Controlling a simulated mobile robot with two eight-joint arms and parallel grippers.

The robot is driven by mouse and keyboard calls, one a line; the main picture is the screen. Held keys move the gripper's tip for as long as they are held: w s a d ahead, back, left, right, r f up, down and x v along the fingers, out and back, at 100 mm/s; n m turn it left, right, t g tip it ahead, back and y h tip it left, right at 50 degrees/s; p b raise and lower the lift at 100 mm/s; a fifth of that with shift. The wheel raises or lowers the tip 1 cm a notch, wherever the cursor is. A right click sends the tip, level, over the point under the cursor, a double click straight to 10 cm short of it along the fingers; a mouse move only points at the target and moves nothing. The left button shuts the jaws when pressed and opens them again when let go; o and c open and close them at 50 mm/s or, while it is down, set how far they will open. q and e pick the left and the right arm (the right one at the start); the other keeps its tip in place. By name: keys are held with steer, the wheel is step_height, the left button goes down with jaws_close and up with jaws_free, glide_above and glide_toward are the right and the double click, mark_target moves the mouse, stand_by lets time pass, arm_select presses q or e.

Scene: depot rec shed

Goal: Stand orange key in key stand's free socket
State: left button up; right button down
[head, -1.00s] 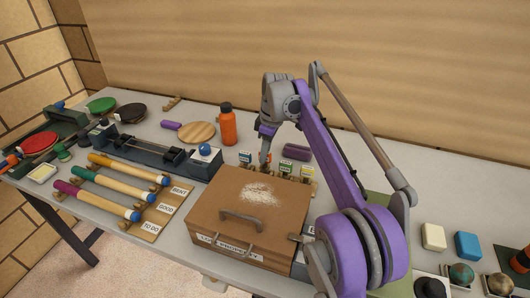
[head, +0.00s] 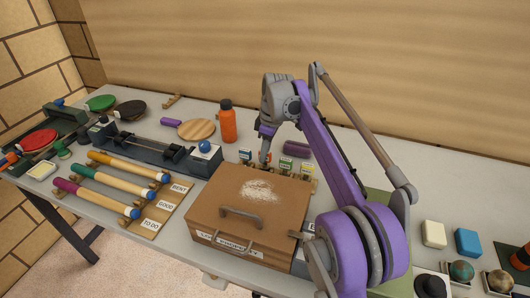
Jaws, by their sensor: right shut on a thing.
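The key stand (head: 291,176) is a low wooden strip behind the brown case, with several coloured, white-labelled key tags upright along it. The case hides its lower front. My right gripper (head: 264,159) points down at the stand's left part, between a blue tag and a green tag. It is shut on the orange key (head: 268,155), of which only a small orange patch shows beside the fingers. I cannot tell whether the key's lower end is in a socket or above it. My left gripper is not in view.
The brown case (head: 205,208) with a handle stands just in front of the key stand. An orange bottle (head: 228,124) stands behind left, and a purple block (head: 297,149) lies behind the stand.

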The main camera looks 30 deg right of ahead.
steer(key=shift+f, duration=0.5)
stand_by(0.3)
steer(key=c, duration=0.7)
jaws_free()
steer(key=shift+r, duration=0.15)
steer(key=shift+r+p, duration=1.95)
steer(key=shift+r, duration=0.35)
steer(key=shift+r+p, duration=1.55)
steer(key=shift+r, duration=0.55)
steer(key=shift+s+f, duration=0.1)
